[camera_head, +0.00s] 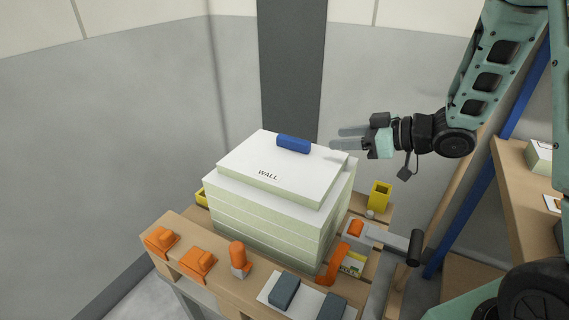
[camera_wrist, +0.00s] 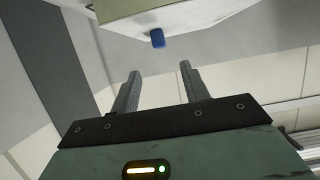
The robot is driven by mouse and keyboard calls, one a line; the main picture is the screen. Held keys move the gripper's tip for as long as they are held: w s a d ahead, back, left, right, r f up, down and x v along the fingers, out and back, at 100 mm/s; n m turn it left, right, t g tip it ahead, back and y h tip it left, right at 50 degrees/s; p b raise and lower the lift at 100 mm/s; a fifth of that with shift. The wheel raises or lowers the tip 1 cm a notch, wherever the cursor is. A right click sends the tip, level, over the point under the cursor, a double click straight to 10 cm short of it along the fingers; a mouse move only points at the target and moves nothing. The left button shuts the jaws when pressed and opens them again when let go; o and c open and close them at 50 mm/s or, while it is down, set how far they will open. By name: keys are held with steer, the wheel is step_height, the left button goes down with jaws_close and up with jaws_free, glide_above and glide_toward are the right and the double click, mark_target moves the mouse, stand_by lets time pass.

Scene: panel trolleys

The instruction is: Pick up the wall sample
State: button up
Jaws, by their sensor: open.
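The panel stack (camera_head: 270,222) stands on the trolley (camera_head: 215,285), with orange clamps (camera_head: 198,262) along its front. A yellow holder (camera_head: 380,195) and a black-ended handle (camera_head: 414,248) are at its right. A grey column (camera_head: 290,70) rises behind. Wooden shelving (camera_head: 520,180) stands at the right.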

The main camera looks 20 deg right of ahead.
mark_target(300, 140)
steer(key=p+x, duration=0.1)
steer(key=x, duration=1.1)
steer(key=shift+a, duration=0.1)
steer(key=shift+c, duration=0.3)
steer(key=shift+w+r, duration=0.1)
jaws_close()
